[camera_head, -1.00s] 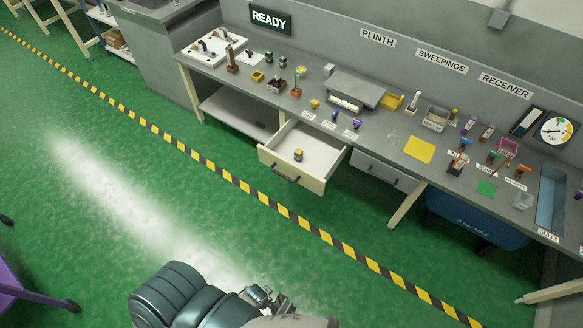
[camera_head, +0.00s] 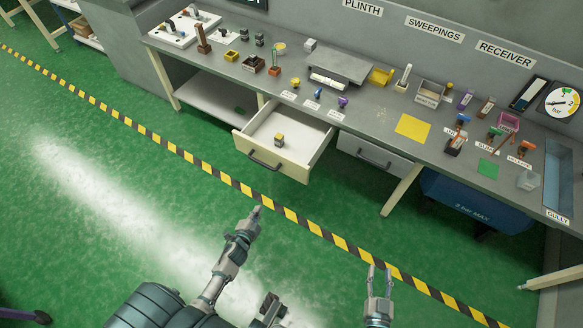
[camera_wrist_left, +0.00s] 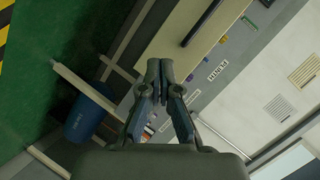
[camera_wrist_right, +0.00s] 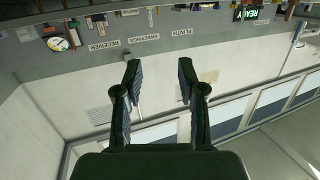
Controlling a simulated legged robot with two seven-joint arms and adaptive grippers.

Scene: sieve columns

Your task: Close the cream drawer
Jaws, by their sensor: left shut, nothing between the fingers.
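The cream drawer (camera_head: 275,168) stands pulled out from under the bench in the head view, with a dark bar handle (camera_head: 264,161) on its front. A small yellow and dark object (camera_head: 279,140) stands inside it. My left gripper (camera_head: 256,211) is shut and empty, out in front of the drawer and apart from it. In the left wrist view, the shut fingertips (camera_wrist_left: 160,66) point toward the cream front (camera_wrist_left: 186,25) with its dark handle (camera_wrist_left: 203,21). My right gripper (camera_head: 378,270) is open and empty, lower right of the drawer. Its spread fingers (camera_wrist_right: 158,68) show in the right wrist view.
A closed grey drawer (camera_head: 372,157) is right of the cream one, beside a bench leg (camera_head: 402,189). A blue bin (camera_head: 475,205) stands under the bench. The benchtop (camera_head: 385,108) holds many small items. A striped floor line (camera_head: 180,151) crosses open green floor.

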